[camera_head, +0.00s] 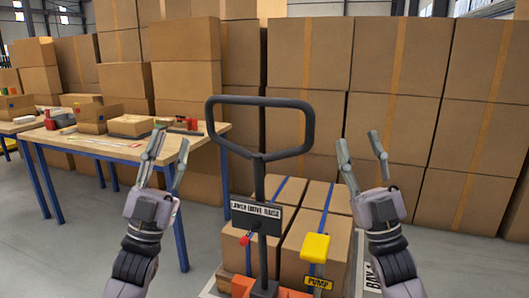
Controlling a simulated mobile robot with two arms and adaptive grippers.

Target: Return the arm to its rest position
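My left gripper (164,158) points up at the left of the pallet jack handle, its fingers spread apart with nothing between them. It overlaps the near edge of the wooden table in the picture. My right gripper (358,150) points up at the right of the handle, its fingers also spread and empty. The black loop handle (309,127) of the pallet jack stands upright between the two grippers, and neither visibly touches it. A label plate (257,214) is on its shaft. Both forearms come in from the bottom of the view.
Strapped cartons (290,248) sit behind the jack's shaft, with a yellow pump pedal (315,247) in front. A wooden table (115,148) with boxes and tools stands at the left. Tall carton stacks (400,75) fill the back. Grey floor (460,265) is clear at the lower right.

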